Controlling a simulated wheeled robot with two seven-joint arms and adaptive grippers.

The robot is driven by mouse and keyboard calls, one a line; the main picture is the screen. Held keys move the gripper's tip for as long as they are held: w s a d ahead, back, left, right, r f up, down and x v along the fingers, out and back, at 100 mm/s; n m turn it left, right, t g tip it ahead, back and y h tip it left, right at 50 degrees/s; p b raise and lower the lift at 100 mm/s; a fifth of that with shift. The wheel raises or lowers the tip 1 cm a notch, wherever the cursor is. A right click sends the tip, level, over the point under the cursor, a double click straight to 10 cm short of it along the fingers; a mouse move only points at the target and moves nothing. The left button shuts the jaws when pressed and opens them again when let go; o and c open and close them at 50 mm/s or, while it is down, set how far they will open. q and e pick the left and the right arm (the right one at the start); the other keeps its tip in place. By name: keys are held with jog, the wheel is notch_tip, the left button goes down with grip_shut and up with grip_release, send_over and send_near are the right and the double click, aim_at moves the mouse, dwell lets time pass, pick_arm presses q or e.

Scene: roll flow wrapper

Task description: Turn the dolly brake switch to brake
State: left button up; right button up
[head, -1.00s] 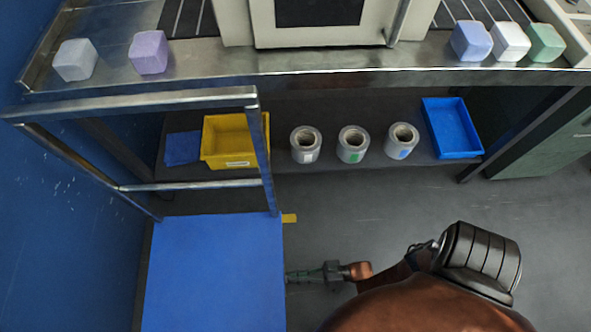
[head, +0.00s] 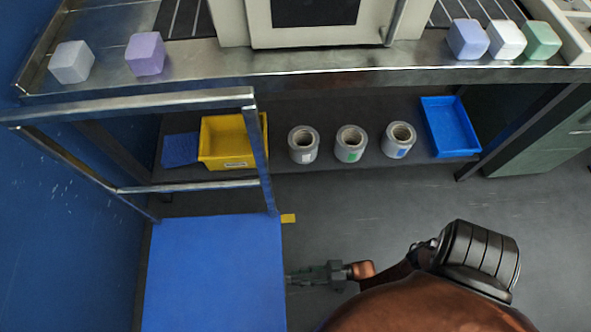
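The dolly has a blue deck (head: 213,275) at the lower left of the head view, with a metal handle frame (head: 130,106) at its far end. A small yellow tab, which looks like the brake switch (head: 288,218), sticks out from the deck's right edge near the frame post. My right gripper (head: 290,279) points left, with its tips beside the deck's right edge, nearer to me than the tab and apart from it. I cannot tell whether its fingers are open or shut, or whether they touch the dolly. My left gripper is not in view.
The dark floor (head: 355,215) right of the tab is clear.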

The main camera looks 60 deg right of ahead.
jog(key=v, duration=1)
jog(key=shift+s+d, duration=0.2)
jog(key=shift+s, duration=0.05)
